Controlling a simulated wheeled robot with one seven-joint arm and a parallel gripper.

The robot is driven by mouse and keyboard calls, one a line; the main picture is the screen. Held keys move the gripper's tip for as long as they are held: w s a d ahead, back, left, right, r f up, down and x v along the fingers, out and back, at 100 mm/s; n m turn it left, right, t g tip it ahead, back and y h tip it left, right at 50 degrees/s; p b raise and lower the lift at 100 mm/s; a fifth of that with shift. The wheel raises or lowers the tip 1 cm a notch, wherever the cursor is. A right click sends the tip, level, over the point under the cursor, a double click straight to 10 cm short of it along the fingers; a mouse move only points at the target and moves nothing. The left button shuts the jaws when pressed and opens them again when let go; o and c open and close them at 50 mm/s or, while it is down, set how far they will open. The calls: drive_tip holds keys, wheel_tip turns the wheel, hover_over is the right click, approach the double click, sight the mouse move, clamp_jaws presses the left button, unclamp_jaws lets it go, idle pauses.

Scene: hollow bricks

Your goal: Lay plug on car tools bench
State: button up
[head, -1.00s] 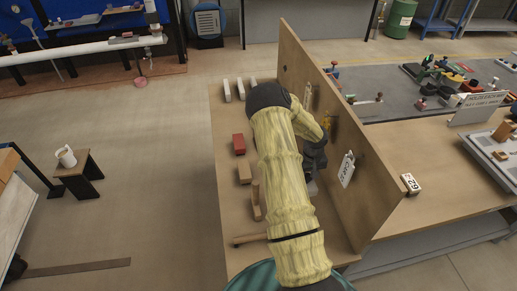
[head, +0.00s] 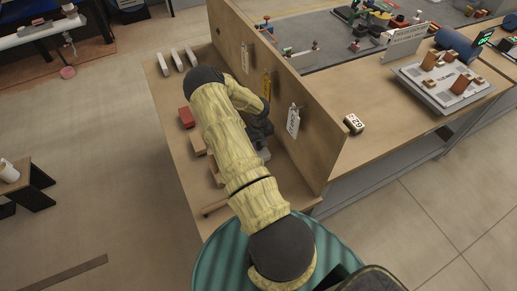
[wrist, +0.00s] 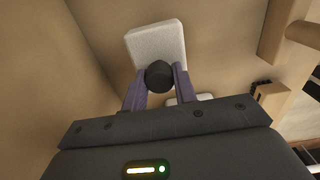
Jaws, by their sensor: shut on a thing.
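My gripper (wrist: 158,82) is shut on a dark round-ended piece (wrist: 159,75), which looks like the plug. A pale rounded block (wrist: 157,42) lies just beyond the fingertips in the wrist view; I cannot tell whether it touches the dark piece or is part of it. In the head view my gripper (head: 262,142) is low over the wooden bench (head: 180,98), left of its upright panel (head: 318,130). A light grey piece (head: 264,154) shows beneath it. A white tag (head: 293,121) hangs on the panel close by; its lettering is hard to read.
Along the bench's left side are a red brick (head: 186,117), several tan blocks and pale bars (head: 177,60). Beyond the panel, a white box (head: 354,123) sits on the bench top. Open floor lies to the left.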

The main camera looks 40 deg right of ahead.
drive_tip(key=shift+f+p, duration=0.9)
drive_tip(key=shift+f, duration=1.2)
drive_tip(key=o, duration=1)
drive_tip(key=shift+c, duration=0.2)
drive_tip(key=shift+r, duration=0.1)
wheel_tip(320, 180, up, 12)
drive_tip(key=b, duration=0.4)
